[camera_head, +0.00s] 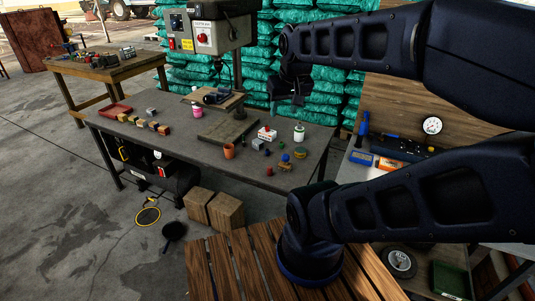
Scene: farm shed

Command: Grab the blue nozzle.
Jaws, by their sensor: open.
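My gripper (291,98) hangs from the arm above the back right part of the dark work table (190,160). It is open, small and dark in this view, with nothing visible in it. A small blue piece (286,157), which may be the blue nozzle, is among small items near the table's right front edge, below my gripper and apart from it. It is too small to make out its shape. A taller blue object (364,123) stands on the right bench.
A drill press (212,35) stands at the table's back. A terracotta pot (229,151), a red-and-white box (267,134) and a white jar (299,132) stand near the small items. A red tray (115,110) is at left. Teal sacks (272,45) are stacked behind.

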